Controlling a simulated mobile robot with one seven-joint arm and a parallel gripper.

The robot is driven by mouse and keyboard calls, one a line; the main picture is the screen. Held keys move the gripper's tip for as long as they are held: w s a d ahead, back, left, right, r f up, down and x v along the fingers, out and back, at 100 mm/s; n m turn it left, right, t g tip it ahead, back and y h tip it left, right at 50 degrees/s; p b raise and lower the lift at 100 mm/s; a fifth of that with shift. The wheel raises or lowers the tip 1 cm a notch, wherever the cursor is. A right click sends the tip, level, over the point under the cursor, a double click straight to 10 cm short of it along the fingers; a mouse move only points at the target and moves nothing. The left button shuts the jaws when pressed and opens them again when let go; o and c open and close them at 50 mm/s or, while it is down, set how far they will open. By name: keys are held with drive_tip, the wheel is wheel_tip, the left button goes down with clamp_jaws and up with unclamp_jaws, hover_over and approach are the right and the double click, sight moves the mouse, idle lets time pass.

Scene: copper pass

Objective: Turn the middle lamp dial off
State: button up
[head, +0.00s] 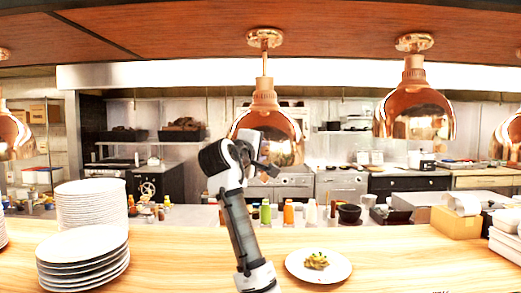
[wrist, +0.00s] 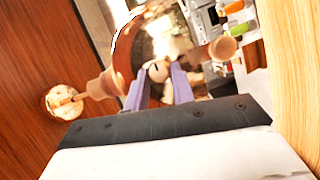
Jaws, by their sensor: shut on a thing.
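A copper heat lamp (head: 268,122) hangs from the ceiling near the centre of the head view, and its shade (wrist: 124,42) fills the upper part of the wrist view. My gripper (head: 264,168) is in front of the lower part of this lamp. In the wrist view, the two fingers of my gripper (wrist: 161,76) close on a small round pale knob, the lamp dial (wrist: 158,70), beside the shade. The fingers hide part of the dial, so its setting cannot be read. In the head view the dial is hidden behind my gripper.
Another copper lamp (head: 414,108) hangs to the right, with more at both picture edges. On the wooden counter (head: 190,262) are plate stacks (head: 85,258) at left and a plate of food (head: 318,265) right of my arm. Bottles (head: 288,212) stand behind.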

idle(0.4)
drive_tip(key=o, duration=1)
drive_tip(key=b+v, duration=0.5)
drive_tip(key=v, duration=0.8)
drive_tip(key=shift+s+a, duration=0.1)
drive_tip(key=shift+s, duration=0.25)
